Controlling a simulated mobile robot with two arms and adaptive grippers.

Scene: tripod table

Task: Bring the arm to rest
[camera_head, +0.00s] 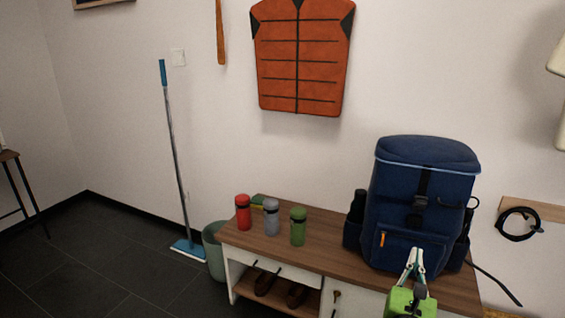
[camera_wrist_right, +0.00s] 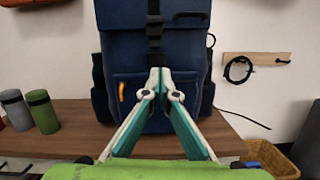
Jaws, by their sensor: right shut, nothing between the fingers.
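My right gripper (camera_head: 414,268) is shut and empty in front of the blue backpack (camera_head: 412,205). In the right wrist view the gripper's fingertips (camera_wrist_right: 158,76) meet before the backpack's front pocket (camera_wrist_right: 130,95); whether they touch it I cannot tell. The backpack stands upright on the wooden bench top (camera_head: 335,255). My left gripper is in neither view.
A red bottle (camera_head: 243,213), a grey bottle (camera_head: 271,218) and a green bottle (camera_head: 298,227) stand on the bench's left half. A mop (camera_head: 175,150) and a bin (camera_head: 214,250) are left of it. A coiled cable (camera_head: 518,224) hangs at right. Bench top between green bottle and backpack is clear.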

